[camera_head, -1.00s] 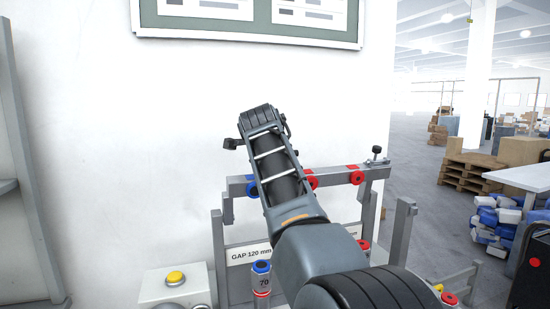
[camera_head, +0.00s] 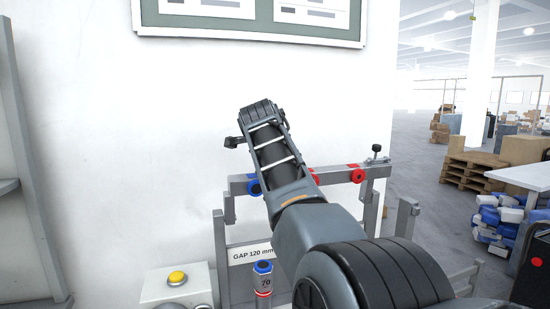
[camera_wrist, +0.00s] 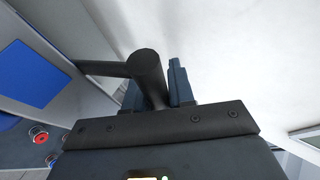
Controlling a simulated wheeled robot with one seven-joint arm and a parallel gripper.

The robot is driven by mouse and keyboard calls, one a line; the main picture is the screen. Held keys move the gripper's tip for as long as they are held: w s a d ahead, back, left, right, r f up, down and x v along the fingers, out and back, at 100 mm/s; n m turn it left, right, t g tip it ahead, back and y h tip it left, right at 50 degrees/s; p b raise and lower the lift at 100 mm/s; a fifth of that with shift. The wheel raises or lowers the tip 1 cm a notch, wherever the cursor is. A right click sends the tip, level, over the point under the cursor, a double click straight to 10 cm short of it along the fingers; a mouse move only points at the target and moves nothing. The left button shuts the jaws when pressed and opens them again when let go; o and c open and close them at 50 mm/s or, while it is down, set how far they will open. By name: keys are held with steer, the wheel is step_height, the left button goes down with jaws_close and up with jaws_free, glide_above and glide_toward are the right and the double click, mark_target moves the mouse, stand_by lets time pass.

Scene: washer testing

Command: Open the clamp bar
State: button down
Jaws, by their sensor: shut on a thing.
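The clamp bar appears to be the grey horizontal bar (camera_head: 337,177) with blue and red rings, lying across the top of a grey frame in the head view. My forearm covers part of it. A small dark knob (camera_head: 376,150) stands at its right end. In the wrist view my gripper (camera_wrist: 158,88) is shut on a dark round handle (camera_wrist: 148,72), with one finger on each side and a rod running off to the left. In the head view my fingers are hidden behind my arm, so I cannot tell where the handle joins the bar.
A white box with a yellow button (camera_head: 177,278) stands at the lower left. A numbered cylinder (camera_head: 263,283) stands under the bar near a GAP 120 mm label (camera_head: 251,254). A white wall is close behind, with a framed board above. Pallets (camera_head: 475,168) are far right.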

steer(key=shift+w+f+g+p, duration=0.2)
steer(key=shift+w+f+g, duration=0.1)
steer(key=shift+f, duration=0.2)
steer(key=shift+w+f+g+p, duration=0.2)
steer(key=shift+f+g, duration=0.1)
steer(key=shift+f, duration=0.15)
stand_by(1.9)
steer(key=c, duration=1.3)
jaws_free()
steer(key=shift+c, duration=0.2)
steer(key=shift+a+r, duration=0.15)
steer(key=shift+r, duration=0.25)
steer(key=shift+a+r, duration=0.1)
steer(key=shift+b+v, duration=1.05)
steer(key=shift+v, duration=2.7)
steer(key=shift+s, duration=0.1)
